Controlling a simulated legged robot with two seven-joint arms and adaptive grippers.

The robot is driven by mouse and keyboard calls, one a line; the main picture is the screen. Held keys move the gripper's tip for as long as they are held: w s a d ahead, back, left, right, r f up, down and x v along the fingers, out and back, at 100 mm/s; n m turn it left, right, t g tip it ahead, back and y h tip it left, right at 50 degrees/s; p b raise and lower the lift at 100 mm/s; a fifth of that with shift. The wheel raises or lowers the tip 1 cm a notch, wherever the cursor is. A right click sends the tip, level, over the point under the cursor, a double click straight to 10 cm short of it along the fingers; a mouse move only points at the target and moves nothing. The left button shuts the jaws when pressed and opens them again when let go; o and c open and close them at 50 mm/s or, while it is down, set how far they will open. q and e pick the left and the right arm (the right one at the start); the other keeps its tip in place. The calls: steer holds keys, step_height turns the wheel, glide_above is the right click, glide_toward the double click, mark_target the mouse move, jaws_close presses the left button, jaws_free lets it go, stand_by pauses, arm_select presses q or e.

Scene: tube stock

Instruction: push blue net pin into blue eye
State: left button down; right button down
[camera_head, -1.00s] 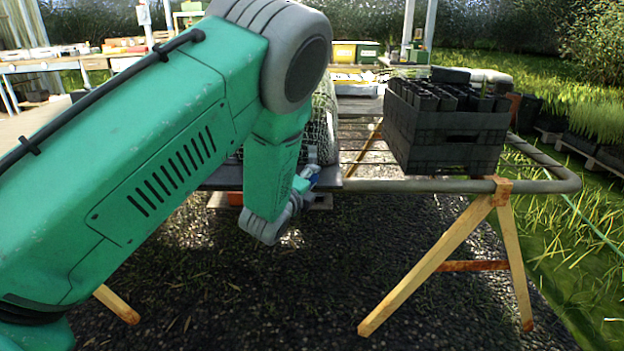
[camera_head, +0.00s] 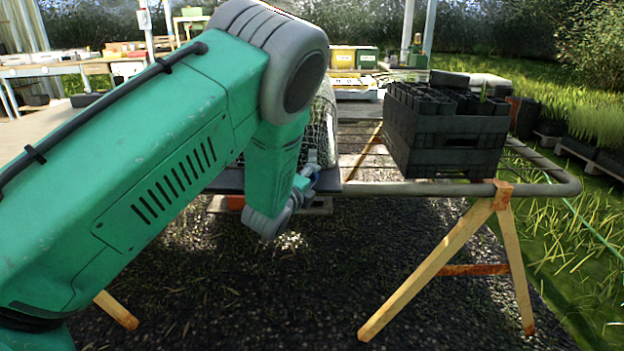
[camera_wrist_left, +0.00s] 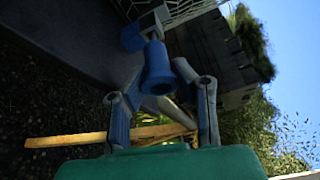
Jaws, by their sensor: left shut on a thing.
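My left gripper (camera_wrist_left: 158,84) is shut on the blue net pin (camera_wrist_left: 157,66), whose wide, flared end shows between the fingers in the left wrist view. Just beyond it are a grey block (camera_wrist_left: 152,20) and a second blue piece (camera_wrist_left: 132,38), which looks like the blue eye. The pin overlaps them in the picture, and I cannot tell whether its tip is inside the eye. In the head view a small blue part (camera_head: 313,179) shows beside my left wrist at the bench's near edge; my arm hides much of the area. My right gripper is out of view.
A wire net (camera_head: 324,130) lies on the bench behind my forearm. A black crate of pots (camera_head: 440,142) stands right of it on the slatted bench. A metal rail (camera_head: 420,188) and wooden trestle (camera_head: 440,265) edge the front. The gravel before the bench is open.

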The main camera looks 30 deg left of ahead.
arm_select(q)
steer(key=shift+w+a, duration=0.35)
steer(key=shift+w, duration=0.2)
steer(key=c, duration=1.2)
jaws_free()
